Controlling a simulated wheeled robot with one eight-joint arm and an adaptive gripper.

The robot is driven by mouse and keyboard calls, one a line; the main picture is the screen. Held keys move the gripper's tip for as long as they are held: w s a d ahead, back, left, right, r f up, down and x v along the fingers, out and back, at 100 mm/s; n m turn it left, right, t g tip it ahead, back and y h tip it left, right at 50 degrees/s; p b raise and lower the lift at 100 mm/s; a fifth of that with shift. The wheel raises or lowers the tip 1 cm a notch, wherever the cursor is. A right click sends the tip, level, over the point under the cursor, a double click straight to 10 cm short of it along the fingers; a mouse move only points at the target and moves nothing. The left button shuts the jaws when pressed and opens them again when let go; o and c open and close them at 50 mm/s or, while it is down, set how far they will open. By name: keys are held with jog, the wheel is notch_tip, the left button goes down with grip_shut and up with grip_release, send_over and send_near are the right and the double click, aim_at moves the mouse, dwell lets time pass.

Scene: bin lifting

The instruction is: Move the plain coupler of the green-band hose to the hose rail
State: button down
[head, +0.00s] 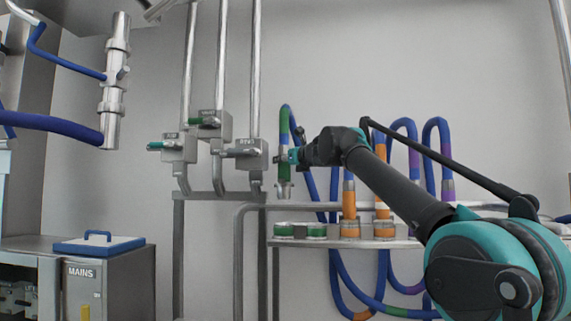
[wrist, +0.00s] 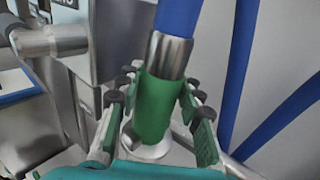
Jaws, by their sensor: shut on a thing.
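My gripper (head: 290,156) is shut on the green-banded coupler (head: 284,172) of a blue hose. In the wrist view the gripper's fingers (wrist: 160,118) stand on both sides of the green band (wrist: 157,100), with the silver collar and blue hose above it. The coupler hangs about upright, its silver lower end above the left end of the hose rail (head: 420,243), apart from it. Two green-ringed seats (head: 284,231) on that end look empty. Whether the coupler is plain cannot be told.
Several blue hoses with orange and purple bands hang along the rail, with orange couplers (head: 349,205) standing right of the green seats. Steel pipes with valve boxes (head: 245,154) are close on the left. A MAINS cabinet (head: 110,285) with a blue lid stands lower left.

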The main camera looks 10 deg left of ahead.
jog(key=shift+w+f, duration=0.2)
send_over(287, 197)
jog(key=x, duration=0.2)
jog(key=shift+w+f, duration=0.2)
jog(key=shift+f, duration=2.15)
jog(key=shift+f, duration=1.55)
jog(key=shift+f, duration=2.1)
jog(key=c, duration=0.9)
grip_release()
jog(key=shift+s, duration=0.15)
